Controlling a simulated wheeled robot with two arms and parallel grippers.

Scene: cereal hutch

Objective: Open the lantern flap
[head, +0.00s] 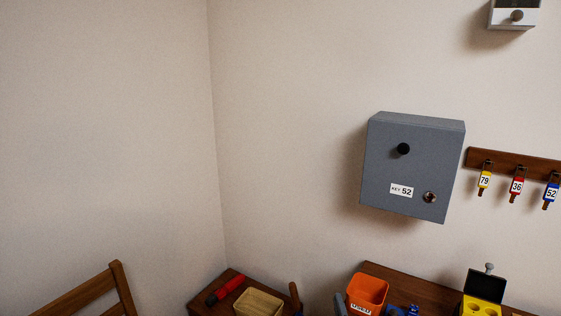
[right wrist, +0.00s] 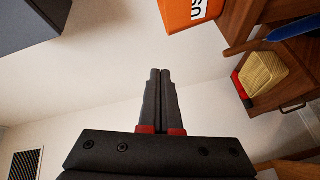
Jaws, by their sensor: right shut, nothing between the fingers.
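A yellow box with round wells, which looks like the lantern (head: 480,306), stands at the bottom right of the head view, cut by the frame edge. Its black flap (head: 486,286) stands raised at the back, with a grey knob (head: 489,268) at its top. My right gripper (right wrist: 159,72) is shut and empty in the right wrist view, with the orange bin ahead and to its right. In the head view, a grey tip (head: 340,304) left of the orange bin may be part of it. The lantern is not in the right wrist view. My left gripper is not in view.
An orange bin (head: 368,291) and blue items (head: 403,311) stand on the wooden top left of the lantern. A grey key cabinet (head: 412,165) and key rack (head: 515,164) hang above.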

